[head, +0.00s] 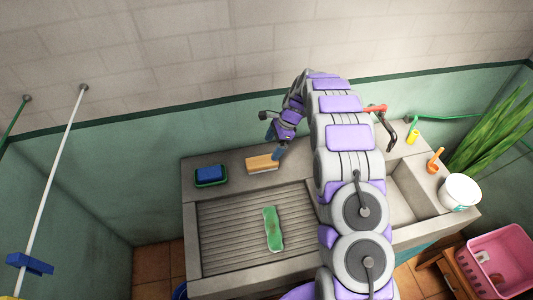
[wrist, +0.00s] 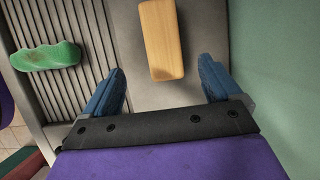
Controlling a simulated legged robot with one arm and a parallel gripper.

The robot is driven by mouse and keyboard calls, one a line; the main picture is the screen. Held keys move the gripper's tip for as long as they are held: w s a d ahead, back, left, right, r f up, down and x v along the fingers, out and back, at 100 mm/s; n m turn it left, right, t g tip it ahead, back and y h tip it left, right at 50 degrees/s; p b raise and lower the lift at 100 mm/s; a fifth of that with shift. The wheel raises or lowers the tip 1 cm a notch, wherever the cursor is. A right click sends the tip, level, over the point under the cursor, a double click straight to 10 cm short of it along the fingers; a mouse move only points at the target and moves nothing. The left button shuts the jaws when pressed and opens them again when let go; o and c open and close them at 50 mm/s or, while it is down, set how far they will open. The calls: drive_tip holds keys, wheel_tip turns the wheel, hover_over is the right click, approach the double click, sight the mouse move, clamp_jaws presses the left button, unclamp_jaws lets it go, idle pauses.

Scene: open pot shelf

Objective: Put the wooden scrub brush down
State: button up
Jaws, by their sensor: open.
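The wooden scrub brush (head: 262,163) lies on the concrete ledge behind the ribbed washboard in the head view. In the wrist view the brush (wrist: 162,40) is a light wooden block ahead of my fingers, centred between their lines. My gripper (wrist: 160,85) is open, with its two blue fingers apart and nothing between them. In the head view my gripper (head: 275,141) is just beside the right end of the brush. I cannot tell its exact height above the ledge.
A green brush-like object (head: 273,228) lies on the ribbed washboard (head: 230,240). A blue sponge in a green dish (head: 211,175) sits left on the ledge.

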drive_tip(key=v, duration=0.6)
drive_tip(key=shift+r+p, duration=0.35)
drive_tip(key=shift+r, duration=0.05)
